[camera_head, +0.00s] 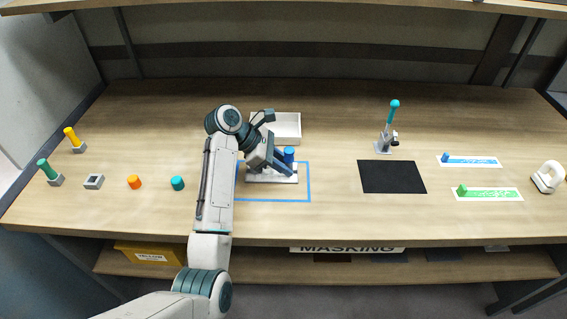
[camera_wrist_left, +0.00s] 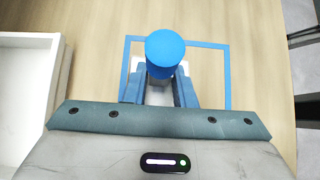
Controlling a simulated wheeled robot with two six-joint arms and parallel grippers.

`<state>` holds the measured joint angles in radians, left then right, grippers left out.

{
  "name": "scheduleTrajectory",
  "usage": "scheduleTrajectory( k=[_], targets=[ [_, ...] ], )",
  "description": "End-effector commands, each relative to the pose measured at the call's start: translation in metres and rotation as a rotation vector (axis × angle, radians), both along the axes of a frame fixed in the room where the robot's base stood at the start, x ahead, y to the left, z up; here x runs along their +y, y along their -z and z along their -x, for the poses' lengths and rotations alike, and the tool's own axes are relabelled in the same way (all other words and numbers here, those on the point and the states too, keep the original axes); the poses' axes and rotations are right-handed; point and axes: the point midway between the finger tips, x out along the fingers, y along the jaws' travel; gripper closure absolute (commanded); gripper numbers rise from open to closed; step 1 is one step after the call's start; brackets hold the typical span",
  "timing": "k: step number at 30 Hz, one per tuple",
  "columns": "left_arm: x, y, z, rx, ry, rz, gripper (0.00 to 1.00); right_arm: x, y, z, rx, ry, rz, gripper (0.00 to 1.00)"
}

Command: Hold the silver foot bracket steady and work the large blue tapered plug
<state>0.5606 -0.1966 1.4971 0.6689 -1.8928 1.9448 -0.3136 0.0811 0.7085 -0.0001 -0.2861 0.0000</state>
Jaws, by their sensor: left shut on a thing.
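The silver foot bracket (camera_head: 258,178) stands on the table inside a blue outlined rectangle, with its flat base showing. The large blue plug (camera_head: 289,153) stands upright at the bracket; its round top (camera_wrist_left: 165,48) shows in the left wrist view. My left gripper (camera_head: 287,170) comes in low from the left, below the plug's top, and is shut on the bracket. In the left wrist view its blue fingers (camera_wrist_left: 160,88) lie on either side, with the plug's top in front of their tips. The plug's lower part and the exact contact are hidden. My right gripper is not in view.
A white tray (camera_head: 288,140) stands just behind the bracket. Orange (camera_head: 134,182) and teal (camera_head: 177,183) pieces lie to the left. The table between bracket and mat is clear.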

Motion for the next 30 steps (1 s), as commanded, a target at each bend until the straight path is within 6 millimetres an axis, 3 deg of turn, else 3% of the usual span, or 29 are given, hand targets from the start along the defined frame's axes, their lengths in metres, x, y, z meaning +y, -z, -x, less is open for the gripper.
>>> scheduleTrajectory(
  k=[30],
  targets=[
    [0.0001,0.0020,0.0002,0.002,-0.001,0.000,1.00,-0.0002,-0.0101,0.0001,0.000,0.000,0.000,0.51]
  ],
)
